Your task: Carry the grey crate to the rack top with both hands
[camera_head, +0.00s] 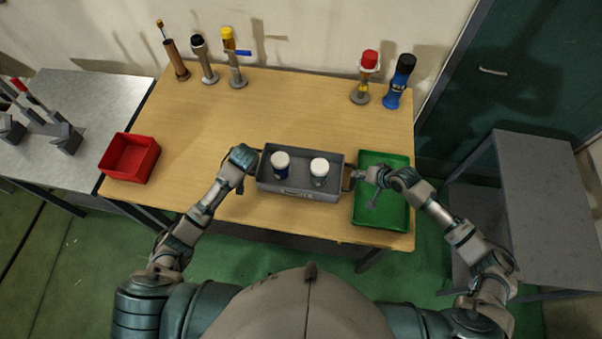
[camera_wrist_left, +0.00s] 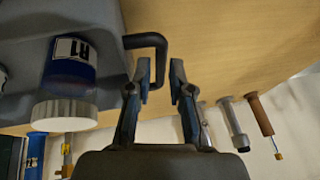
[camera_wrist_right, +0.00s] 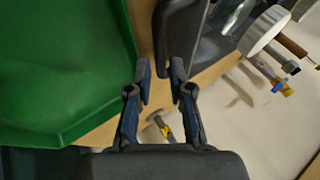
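The grey crate (camera_head: 331,207) stands on the wooden table and holds two white-capped bottles (camera_head: 281,165) (camera_head: 319,171). My left gripper (camera_head: 252,158) is at the crate's left end. In the left wrist view its fingers (camera_wrist_left: 161,72) are open, with the black crate handle (camera_wrist_left: 150,40) at and partly between the tips. My right gripper (camera_head: 356,174) is at the right end. In the right wrist view its fingers (camera_wrist_right: 160,72) are open around the other black handle (camera_wrist_right: 172,35). The grey rack top (camera_head: 550,170) is at the right.
A green tray (camera_head: 395,215) lies beside the crate, under my right gripper. A red bin (camera_head: 130,158) sits at the table's left. Several tools (camera_head: 203,60) (camera_head: 366,75) (camera_head: 399,80) stand along the back edge. The wooden table (camera_head: 290,112) is clear behind the crate.

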